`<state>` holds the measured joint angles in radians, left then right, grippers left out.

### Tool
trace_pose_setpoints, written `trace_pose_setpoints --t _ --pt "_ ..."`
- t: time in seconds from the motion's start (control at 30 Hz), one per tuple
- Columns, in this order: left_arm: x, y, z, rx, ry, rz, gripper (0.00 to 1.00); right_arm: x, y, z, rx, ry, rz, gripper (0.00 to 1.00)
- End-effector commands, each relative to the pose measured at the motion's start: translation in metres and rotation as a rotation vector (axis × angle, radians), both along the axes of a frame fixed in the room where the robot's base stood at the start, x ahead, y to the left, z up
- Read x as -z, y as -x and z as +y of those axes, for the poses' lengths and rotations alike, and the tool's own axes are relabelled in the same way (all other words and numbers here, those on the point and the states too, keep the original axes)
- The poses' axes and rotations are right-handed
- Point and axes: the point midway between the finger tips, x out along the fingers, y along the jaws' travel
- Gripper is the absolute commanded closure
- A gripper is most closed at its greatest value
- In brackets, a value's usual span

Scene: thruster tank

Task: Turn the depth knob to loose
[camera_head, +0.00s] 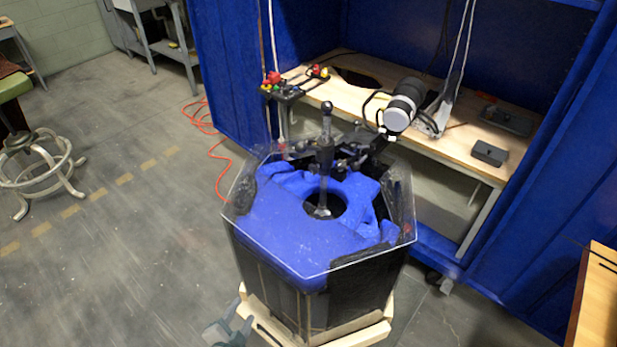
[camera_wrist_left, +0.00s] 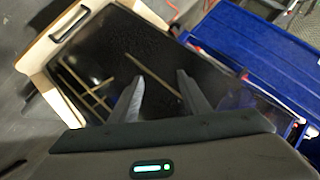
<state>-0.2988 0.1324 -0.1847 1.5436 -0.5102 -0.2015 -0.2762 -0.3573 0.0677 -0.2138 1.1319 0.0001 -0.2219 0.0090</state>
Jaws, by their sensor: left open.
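The tank (camera_head: 275,285) is a dark, clear-topped hexagonal vessel with a blue insert (camera_head: 285,230) around a round hole. A thin metal shaft stands upright in the hole and runs up into a black post (camera_head: 327,125) with a rounded top. Dark clamp parts surround the post; I cannot tell which of them is the depth knob. My left gripper (camera_head: 238,320) is low at the front left of the tank, well below the post. In the left wrist view its two fingers (camera_wrist_left: 160,82) are apart and empty, facing the tank's dark side wall. My right gripper is not seen.
The tank stands on a wooden base (camera_head: 350,336). An orange cable (camera_head: 210,150) lies on the floor. The left floor is mostly clear.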

Motion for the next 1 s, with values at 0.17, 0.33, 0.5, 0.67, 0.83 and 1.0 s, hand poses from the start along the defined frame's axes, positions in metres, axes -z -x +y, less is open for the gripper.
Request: trace_pose_setpoints --t 0.17,0.33,0.5,0.67,0.83,1.0 --pt "-0.125 -0.057 0.025 0.074 -0.349 -0.257 0.57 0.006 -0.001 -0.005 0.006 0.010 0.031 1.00" --pt "-0.240 -0.081 0.037 0.106 -0.694 -0.484 0.57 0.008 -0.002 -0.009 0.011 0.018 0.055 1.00" --pt "-0.319 -0.093 0.023 0.184 -1.058 -0.686 0.57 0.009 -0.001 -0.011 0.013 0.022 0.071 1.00" --pt "-0.357 -0.104 -0.012 0.340 -1.457 -0.864 0.57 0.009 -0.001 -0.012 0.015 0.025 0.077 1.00" --pt "-0.350 -0.115 -0.053 0.588 -1.893 -1.000 0.57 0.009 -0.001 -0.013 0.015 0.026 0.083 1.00" --pt "-0.325 -0.123 -0.070 0.790 -2.166 -1.051 0.57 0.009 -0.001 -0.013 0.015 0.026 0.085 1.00"
